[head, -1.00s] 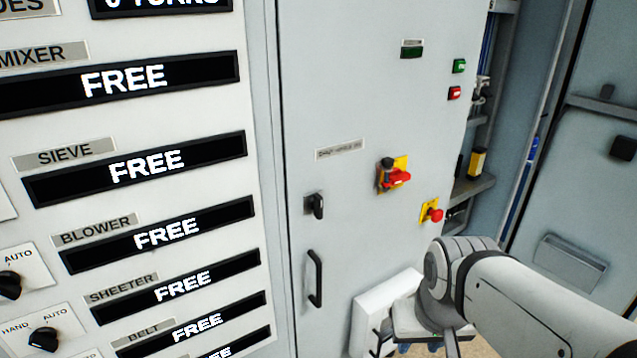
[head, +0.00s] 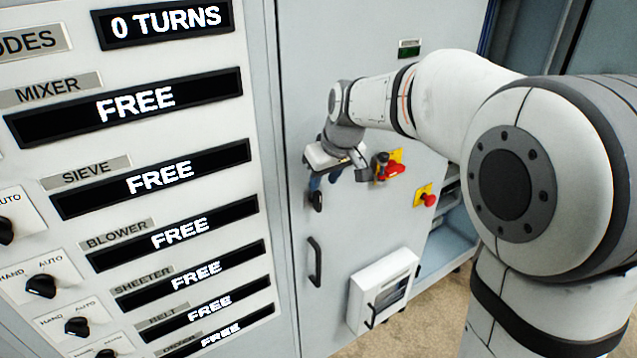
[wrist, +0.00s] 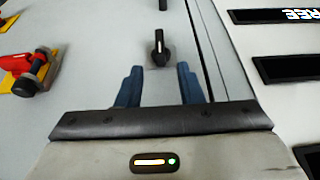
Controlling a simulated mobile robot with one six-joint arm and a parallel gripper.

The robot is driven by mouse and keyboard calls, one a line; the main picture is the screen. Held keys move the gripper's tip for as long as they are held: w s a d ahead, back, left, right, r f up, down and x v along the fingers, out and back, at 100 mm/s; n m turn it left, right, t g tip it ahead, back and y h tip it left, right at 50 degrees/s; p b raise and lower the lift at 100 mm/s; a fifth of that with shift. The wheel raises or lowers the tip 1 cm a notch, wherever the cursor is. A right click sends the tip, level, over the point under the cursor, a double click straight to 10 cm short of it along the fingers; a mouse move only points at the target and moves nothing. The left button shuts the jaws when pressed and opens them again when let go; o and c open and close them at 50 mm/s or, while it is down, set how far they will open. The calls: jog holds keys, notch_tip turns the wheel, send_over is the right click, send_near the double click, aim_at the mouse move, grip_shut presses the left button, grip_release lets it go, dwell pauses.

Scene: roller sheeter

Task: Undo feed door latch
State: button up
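A small black turn latch (head: 317,200) sits on the grey cabinet door (head: 345,240), above a black pull handle (head: 314,262). In the wrist view the latch (wrist: 159,48) has a pale mark along its knob and lies just beyond the fingertips, in line with the gap between them. My gripper (head: 323,180) is just above the latch in the head view. Its blue fingers are spread apart and empty in the wrist view (wrist: 159,69). I see no contact with the latch. The door looks closed.
A red rotary switch on yellow (head: 389,166) is close to the right of my gripper. A red button (head: 428,199) sits farther right. A white framed box (head: 384,290) sticks out lower on the door. A panel of displays and knobs (head: 130,200) stands at the left.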

aim_at(320, 193)
jog(key=p+x, duration=0.1)
jog(key=x, duration=0.6)
jog(key=shift+f, duration=0.2)
jog(key=c, duration=0.7)
